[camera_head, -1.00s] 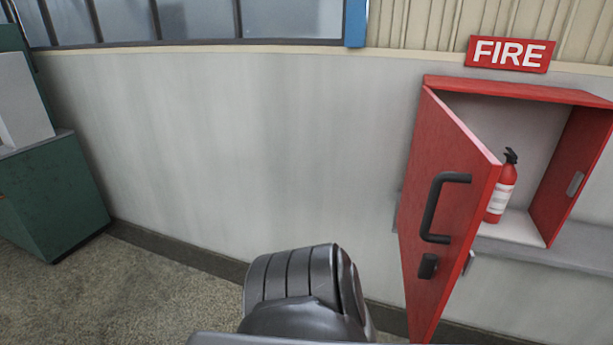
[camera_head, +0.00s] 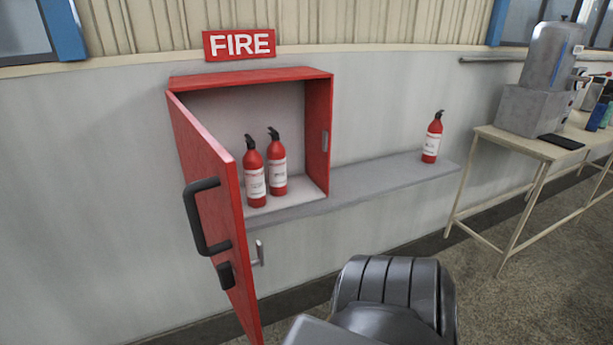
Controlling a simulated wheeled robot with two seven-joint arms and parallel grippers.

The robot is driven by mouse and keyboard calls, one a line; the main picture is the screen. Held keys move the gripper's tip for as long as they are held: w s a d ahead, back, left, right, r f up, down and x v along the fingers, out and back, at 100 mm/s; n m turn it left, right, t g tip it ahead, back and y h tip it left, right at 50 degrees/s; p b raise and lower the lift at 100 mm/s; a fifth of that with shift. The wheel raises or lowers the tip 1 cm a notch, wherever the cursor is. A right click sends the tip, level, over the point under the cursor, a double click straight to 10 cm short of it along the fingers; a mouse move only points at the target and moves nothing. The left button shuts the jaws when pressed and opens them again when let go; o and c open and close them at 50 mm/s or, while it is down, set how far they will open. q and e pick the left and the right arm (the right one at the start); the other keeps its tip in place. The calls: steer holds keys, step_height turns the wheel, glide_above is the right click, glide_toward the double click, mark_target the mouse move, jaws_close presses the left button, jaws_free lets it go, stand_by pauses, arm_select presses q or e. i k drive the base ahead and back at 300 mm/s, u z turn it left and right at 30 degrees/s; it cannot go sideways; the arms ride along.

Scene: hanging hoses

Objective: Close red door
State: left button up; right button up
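The red door (camera_head: 213,185) stands open on the left side of a red wall cabinet (camera_head: 318,130), swung out toward me. It has a black bar handle (camera_head: 197,217) and a small black latch piece (camera_head: 226,274) below it on its outer face. A silver lever (camera_head: 259,253) shows at the door's free edge. Two red extinguishers (camera_head: 255,175) (camera_head: 277,165) stand upright inside the cabinet. A dark grey ribbed part, probably mine, shows at the bottom centre, apart from the door. Neither gripper is in view.
A grey shelf (camera_head: 385,180) runs right from under the cabinet, with a third extinguisher (camera_head: 433,138) on it. A pale table (camera_head: 545,150) with a grey machine (camera_head: 545,80) stands at right. A FIRE sign (camera_head: 239,44) hangs above. The floor (camera_head: 560,290) at lower right is clear.

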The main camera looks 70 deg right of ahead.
mark_target(212, 198)
steer(key=z, duration=1.35)
steer(key=i, duration=0.5)
steer(key=u, duration=0.05)
steer(key=k, duration=0.75)
steer(key=z, duration=0.6)
